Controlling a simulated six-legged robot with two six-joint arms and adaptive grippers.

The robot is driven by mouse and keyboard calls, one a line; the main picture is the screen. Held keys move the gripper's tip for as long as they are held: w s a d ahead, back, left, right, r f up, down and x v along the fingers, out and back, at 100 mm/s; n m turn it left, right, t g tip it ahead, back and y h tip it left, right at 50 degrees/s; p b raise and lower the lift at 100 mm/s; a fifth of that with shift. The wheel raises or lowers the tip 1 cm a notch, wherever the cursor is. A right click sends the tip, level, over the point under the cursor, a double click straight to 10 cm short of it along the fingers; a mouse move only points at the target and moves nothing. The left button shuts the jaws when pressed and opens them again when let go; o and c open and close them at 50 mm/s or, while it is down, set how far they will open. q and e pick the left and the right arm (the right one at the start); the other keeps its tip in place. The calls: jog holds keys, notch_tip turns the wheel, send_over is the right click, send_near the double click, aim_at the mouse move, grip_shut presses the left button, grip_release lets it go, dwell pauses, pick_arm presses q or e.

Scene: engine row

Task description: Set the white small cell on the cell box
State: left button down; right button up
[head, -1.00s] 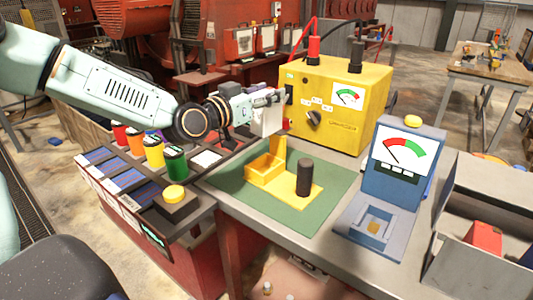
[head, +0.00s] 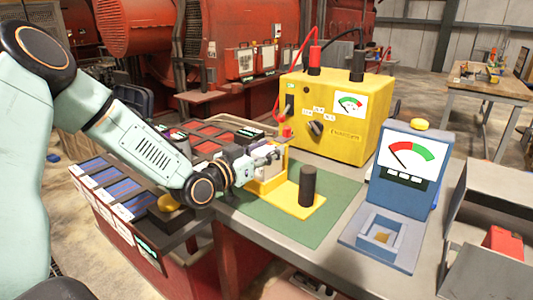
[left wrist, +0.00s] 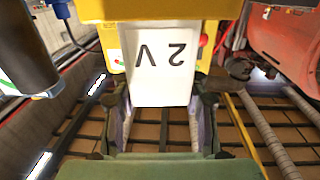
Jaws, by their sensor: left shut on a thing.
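The white small cell (left wrist: 160,62) is marked "2 V", upside down in the left wrist view. My left gripper (head: 268,158) is shut on it, with a finger on each side. In the head view the gripper is at the yellow open box on a yellow plate (head: 303,209), which I take for the cell box. My gripper hides part of this box, and a dark upright post (head: 307,186) stands on its plate. The cell is at the box, but I cannot tell whether it rests there. My right gripper is out of view.
A yellow meter unit (head: 340,130) with red and black leads stands close behind the box. A green mat (head: 335,197) lies under it. A blue gauge stand (head: 403,170) is to the right, and dark trays with blue panels (head: 117,183) are at left.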

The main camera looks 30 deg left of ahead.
pick_arm(q)
jog(key=shift+s+a+r, duration=0.1)
jog(key=shift+s+r, duration=0.05)
jog(key=shift+r, duration=0.05)
jog(key=shift+f, duration=0.1)
jog(key=c, duration=0.7)
grip_release()
jog(key=shift+f, duration=0.1)
